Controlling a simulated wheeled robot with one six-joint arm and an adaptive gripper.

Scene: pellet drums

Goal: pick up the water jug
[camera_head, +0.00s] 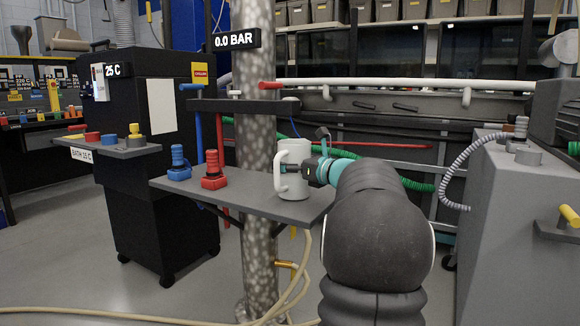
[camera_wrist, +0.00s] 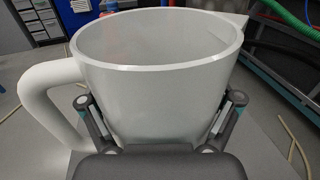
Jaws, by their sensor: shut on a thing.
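The water jug (camera_head: 294,160) is a white, open-topped vessel with a loop handle and a small spout. It is upright at the right part of a grey shelf (camera_head: 240,199). In the wrist view the jug (camera_wrist: 155,85) fills the middle, its handle on the left and spout at the upper right. My gripper (camera_wrist: 162,125) has a finger on each side of the jug's body and is shut on it. In the head view my gripper (camera_head: 308,167) reaches the jug from the right. Whether the jug's base touches the shelf is hard to tell.
A blue fitting (camera_head: 179,163) and a red fitting (camera_head: 213,170) stand on the shelf left of the jug. A speckled metal column (camera_head: 260,110) rises behind the shelf. A black cabinet (camera_head: 160,150) is at left, and a grey housing (camera_head: 500,220) at right.

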